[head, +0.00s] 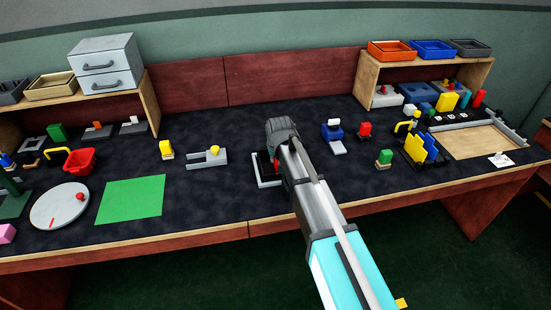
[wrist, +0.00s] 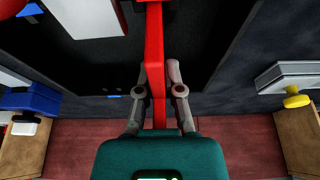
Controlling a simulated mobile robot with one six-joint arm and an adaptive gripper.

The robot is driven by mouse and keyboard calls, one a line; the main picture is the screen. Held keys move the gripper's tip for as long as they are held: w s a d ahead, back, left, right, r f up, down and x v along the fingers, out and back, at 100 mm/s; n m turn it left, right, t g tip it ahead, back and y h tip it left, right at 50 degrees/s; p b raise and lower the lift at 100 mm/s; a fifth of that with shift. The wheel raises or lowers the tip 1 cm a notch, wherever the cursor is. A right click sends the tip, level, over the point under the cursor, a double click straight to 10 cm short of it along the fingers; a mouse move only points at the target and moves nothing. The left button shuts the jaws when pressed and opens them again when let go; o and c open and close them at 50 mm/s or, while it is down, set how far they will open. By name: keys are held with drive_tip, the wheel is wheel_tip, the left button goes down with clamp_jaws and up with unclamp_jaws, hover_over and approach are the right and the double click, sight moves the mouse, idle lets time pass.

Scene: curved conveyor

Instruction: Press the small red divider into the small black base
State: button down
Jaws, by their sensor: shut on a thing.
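My gripper (head: 274,152) is over the middle of the bench, its fingers largely hidden by my arm in the head view. In the wrist view my gripper (wrist: 162,92) is shut on the red divider (wrist: 154,50), a narrow upright red strip between the fingers. A bit of the red divider (head: 275,165) also shows beside my arm in the head view. The black base (head: 263,168) lies below it, partly hidden by my arm. The dark base (wrist: 205,45) fills much of the wrist view behind the divider. I cannot tell whether the divider touches it.
A pale grey strip (head: 268,184) lies along the base's front. A grey fixture with a yellow knob (head: 207,158) stands to the left, a blue block fixture (head: 332,133) to the right. A green mat (head: 130,200) lies further left.

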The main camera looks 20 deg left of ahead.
drive_tip(key=c, duration=0.7)
unclamp_jaws()
drive_tip(key=shift+r, duration=0.2)
wheel_tip(320, 180, up, 10)
drive_tip(key=p, duration=1)
idle(0.5)
drive_tip(key=s+d+m+g+h+p, duration=0.1)
drive_tip(key=s+d+m, duration=0.25)
drive_tip(key=d, duration=1.95)
drive_tip(key=s+d+m+g, duration=0.1)
drive_tip(key=s+d, duration=0.5)
drive_tip(key=d, duration=0.4)
drive_tip(key=s+d+r+m+g+h+p, duration=0.1)
drive_tip(key=s+d, duration=0.6)
drive_tip(key=d, duration=0.3)
drive_tip(key=shift+d+m, duration=0.25)
drive_tip(key=shift+m, duration=0.1)
